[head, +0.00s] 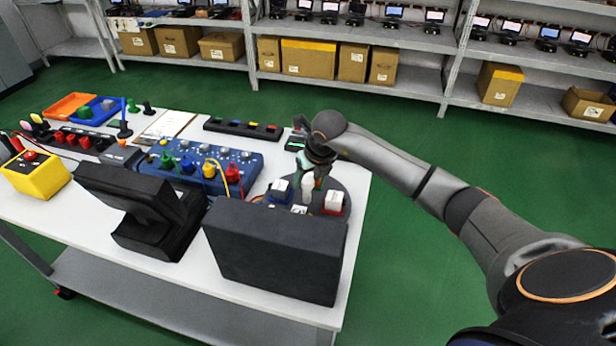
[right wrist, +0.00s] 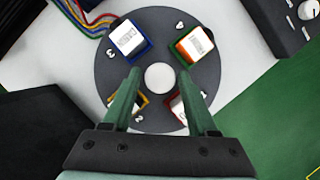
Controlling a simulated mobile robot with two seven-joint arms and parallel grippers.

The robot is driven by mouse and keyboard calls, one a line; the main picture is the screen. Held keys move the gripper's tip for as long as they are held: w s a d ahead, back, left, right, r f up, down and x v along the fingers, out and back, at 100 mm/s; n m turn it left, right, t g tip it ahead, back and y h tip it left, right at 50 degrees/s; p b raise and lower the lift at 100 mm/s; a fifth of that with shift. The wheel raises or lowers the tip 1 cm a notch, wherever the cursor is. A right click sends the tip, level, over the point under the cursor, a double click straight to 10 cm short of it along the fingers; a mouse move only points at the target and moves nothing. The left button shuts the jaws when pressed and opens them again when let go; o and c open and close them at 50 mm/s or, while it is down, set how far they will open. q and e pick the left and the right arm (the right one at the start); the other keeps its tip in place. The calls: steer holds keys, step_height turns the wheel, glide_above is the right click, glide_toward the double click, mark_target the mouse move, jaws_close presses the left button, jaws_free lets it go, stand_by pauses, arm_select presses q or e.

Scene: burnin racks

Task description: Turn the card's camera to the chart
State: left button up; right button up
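A dark round disc (right wrist: 118,75) lies on the white table and carries several white-topped blocks in coloured bases, with numbers beside them. Two nearer blocks are partly hidden by my fingers. A round white knob (right wrist: 160,77) is at the disc's centre. My right gripper (right wrist: 160,74) is open above the disc, its green fingertips apart on either side of the knob. I cannot tell whether they touch it. No card camera or chart can be clearly identified. My left gripper is out of view.
Two dark bulky units, a black box (head: 275,250) and a black stand (head: 150,210), occupy the table's front. A blue panel (head: 205,160) with coloured cables stands left of the disc. A yellow box (head: 38,175) is at far left. Shelves (head: 420,40) line the back.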

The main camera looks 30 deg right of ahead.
jaws_close()
stand_by(1.1)
